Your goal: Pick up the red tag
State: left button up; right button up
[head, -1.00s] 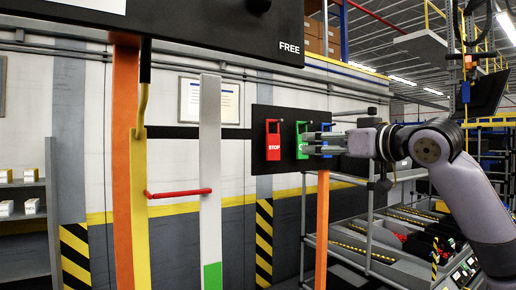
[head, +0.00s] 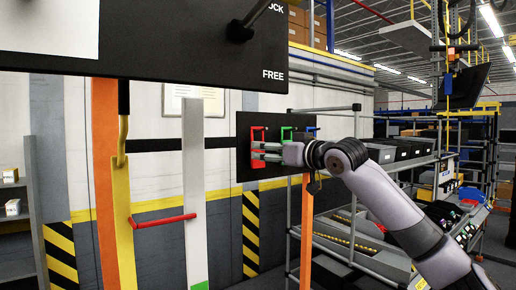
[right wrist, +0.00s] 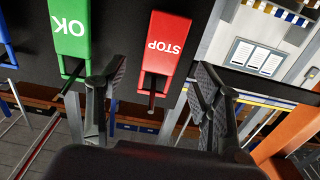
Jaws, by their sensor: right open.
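The red tag (head: 257,134) marked STOP hangs on a black board (head: 244,172) in the head view, its lower part largely covered by my gripper. My right gripper (head: 262,152) is open in front of it. In the right wrist view the red tag (right wrist: 164,42) appears upside down, ahead of and between the two spread fingers of the right gripper (right wrist: 160,80). I see no finger closed on it. A green tag (right wrist: 71,30) marked OK hangs beside it, near one finger. My left gripper is out of view.
A blue tag (head: 312,130) hangs beyond the green one. A yellow hanging strap (head: 122,210), a white post (head: 194,220) and a red bar (head: 162,220) stand left of the board. A large black panel (head: 190,65) fills the upper left. Racks with bins (head: 400,150) stand at right.

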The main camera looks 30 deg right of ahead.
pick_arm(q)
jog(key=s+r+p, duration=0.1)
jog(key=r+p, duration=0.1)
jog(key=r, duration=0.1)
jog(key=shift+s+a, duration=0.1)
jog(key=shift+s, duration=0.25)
pick_arm(e)
jog(key=w, duration=0.4)
jog(key=shift+w+a+f, duration=0.2)
jog(key=shift+w+a, duration=0.05)
jog(key=shift+s, duration=0.1)
jog(key=shift+c, duration=0.8)
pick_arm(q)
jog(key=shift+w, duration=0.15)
pick_arm(e)
jog(key=c, duration=1)
